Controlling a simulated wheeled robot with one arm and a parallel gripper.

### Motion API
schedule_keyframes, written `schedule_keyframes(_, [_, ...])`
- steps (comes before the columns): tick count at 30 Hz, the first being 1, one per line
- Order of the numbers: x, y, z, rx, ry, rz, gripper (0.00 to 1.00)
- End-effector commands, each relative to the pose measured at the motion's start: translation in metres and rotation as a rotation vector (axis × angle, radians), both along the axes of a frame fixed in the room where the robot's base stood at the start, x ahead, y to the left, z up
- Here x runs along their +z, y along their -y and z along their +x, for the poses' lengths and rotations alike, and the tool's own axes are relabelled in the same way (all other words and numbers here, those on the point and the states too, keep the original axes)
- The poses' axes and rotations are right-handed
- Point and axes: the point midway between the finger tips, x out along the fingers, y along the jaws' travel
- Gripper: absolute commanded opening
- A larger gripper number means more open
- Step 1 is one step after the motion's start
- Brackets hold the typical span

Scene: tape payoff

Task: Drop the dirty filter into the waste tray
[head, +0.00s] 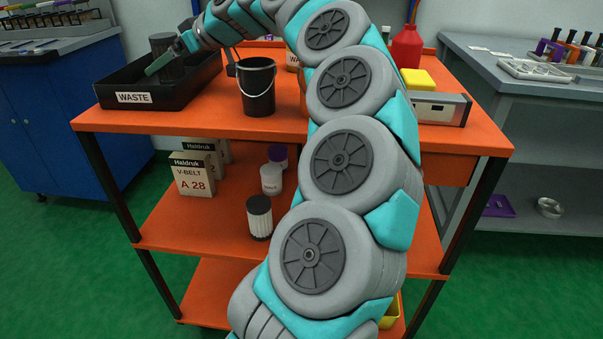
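The dirty filter (163,43), a dark grey cylinder, stands upright within the outline of the black waste tray (190,92), labelled WASTE, on the left of the orange cart's top. My gripper (164,62) reaches over the tray from the right, with a teal finger across the filter's near side. It appears shut on the filter; the far finger is hidden. I cannot tell whether the filter's lower end touches the tray floor. A cleaner white filter (259,222) with a black top stands on the cart's middle shelf.
A black bucket (257,92) stands just right of the tray. A red bottle (407,47), a yellow block (417,79) and a grey device (440,108) are on the cart's right side. V-belt boxes (192,173) stand below. My arm hides the cart's middle.

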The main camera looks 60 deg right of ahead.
Motion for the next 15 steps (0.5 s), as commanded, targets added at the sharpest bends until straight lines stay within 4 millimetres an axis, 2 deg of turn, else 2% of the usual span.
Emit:
schedule_keyframes(10, [0.001,0.0,-0.002,0.0,0.0,0.0,1.0])
schedule_keyframes(15, [0.008,0.003,-0.014,-0.002,0.003,-0.002,1.0])
